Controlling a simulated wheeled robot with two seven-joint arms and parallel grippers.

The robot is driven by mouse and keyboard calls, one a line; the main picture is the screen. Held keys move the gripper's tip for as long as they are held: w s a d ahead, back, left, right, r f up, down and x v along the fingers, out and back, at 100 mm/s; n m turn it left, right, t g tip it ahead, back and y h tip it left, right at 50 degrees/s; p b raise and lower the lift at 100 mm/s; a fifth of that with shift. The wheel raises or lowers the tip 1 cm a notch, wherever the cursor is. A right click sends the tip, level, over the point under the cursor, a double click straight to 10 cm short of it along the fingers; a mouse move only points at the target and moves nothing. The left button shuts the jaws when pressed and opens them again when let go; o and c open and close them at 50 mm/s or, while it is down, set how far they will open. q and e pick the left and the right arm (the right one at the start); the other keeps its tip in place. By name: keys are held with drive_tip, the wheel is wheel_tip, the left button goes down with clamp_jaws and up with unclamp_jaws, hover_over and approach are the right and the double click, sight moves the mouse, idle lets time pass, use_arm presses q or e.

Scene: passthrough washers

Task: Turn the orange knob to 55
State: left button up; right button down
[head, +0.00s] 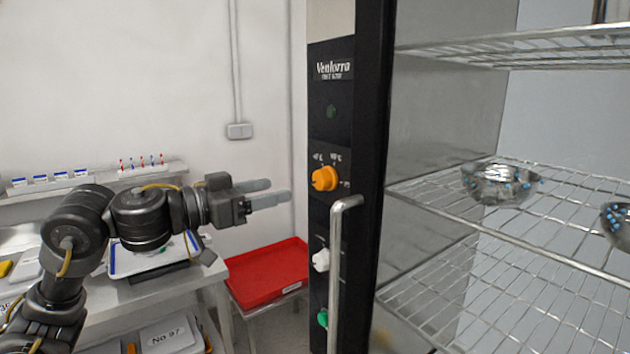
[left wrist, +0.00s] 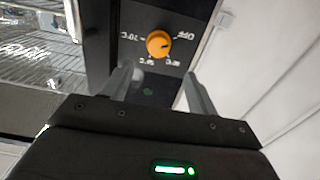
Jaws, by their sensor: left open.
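The orange knob (head: 324,178) sits on the black control panel of the washer, below the brand label. It also shows in the left wrist view (left wrist: 158,43), ringed by white temperature marks and an OFF mark; its dark pointer line is towards OFF, upper right in that view. My left gripper (head: 288,190) is open and empty, to the left of the panel in the head view. In the left wrist view its two fingers (left wrist: 158,82) point at the panel, on either side below the knob, apart from it. My right gripper is not in view.
A white knob (head: 320,260) and a green knob (head: 323,318) sit lower on the panel. A metal handle (head: 336,270) stands upright beside them. Wire racks (head: 560,215) hold metal bowls (head: 500,184). A red tray (head: 262,275) lies left of the panel.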

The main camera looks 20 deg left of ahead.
sight(318, 178)
use_arm(q)
drive_tip(key=p+x, duration=0.1)
drive_tip(key=x, duration=0.3)
drive_tip(key=p+x, duration=0.1)
drive_tip(key=x, duration=0.4)
drive_tip(key=shift+d+r, duration=0.2)
drive_tip(key=shift+r, duration=0.05)
drive_tip(key=shift+w+d, duration=0.35)
drive_tip(key=shift+w, duration=0.2)
drive_tip(key=shift+c, duration=0.5)
drive_tip(key=shift+s, duration=0.1)
drive_tip(key=c, duration=0.9)
